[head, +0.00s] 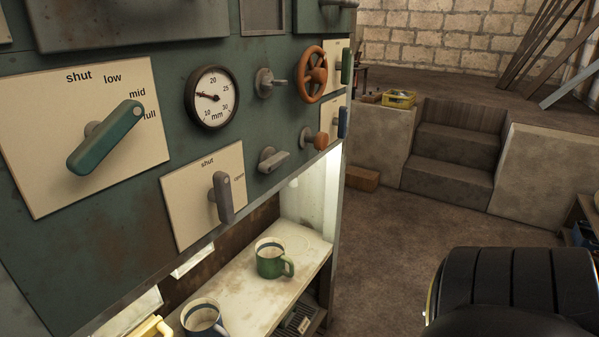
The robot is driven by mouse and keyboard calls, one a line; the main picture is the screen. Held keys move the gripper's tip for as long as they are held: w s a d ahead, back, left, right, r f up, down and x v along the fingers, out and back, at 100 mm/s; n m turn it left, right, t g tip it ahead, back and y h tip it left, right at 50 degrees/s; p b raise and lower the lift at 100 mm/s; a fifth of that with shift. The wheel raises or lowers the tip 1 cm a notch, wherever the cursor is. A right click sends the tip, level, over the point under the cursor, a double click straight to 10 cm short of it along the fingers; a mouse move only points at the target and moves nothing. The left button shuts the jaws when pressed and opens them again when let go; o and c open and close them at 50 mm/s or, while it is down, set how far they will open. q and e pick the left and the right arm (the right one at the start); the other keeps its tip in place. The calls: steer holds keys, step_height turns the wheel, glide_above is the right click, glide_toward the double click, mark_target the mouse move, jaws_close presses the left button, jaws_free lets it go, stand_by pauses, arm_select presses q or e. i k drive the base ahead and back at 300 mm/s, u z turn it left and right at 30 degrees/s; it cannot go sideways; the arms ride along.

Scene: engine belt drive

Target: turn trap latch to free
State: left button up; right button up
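No part marked "free" can be read in the head view, and I cannot tell which fitting is the trap latch. Two small grey turn handles sit on the green panel (150,245): an upper handle (270,83) and a lower handle (272,159). A grey lever (223,197) on a cream plate marked "shut" and "open" points roughly up and down. Neither of my grippers is in view.
The panel also bears a dial gauge (212,97), an orange handwheel (311,74) and an orange knob (320,140). Below, a shelf (235,297) holds a green mug (271,259) and a grey mug (203,320). Open floor (385,250) lies right, before steps (450,155).

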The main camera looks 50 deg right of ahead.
mark_target(272, 162)
steer(key=k, duration=0.4)
steer(key=z, duration=1.3)
steer(key=i, duration=0.15)
steer(key=z, duration=0.05)
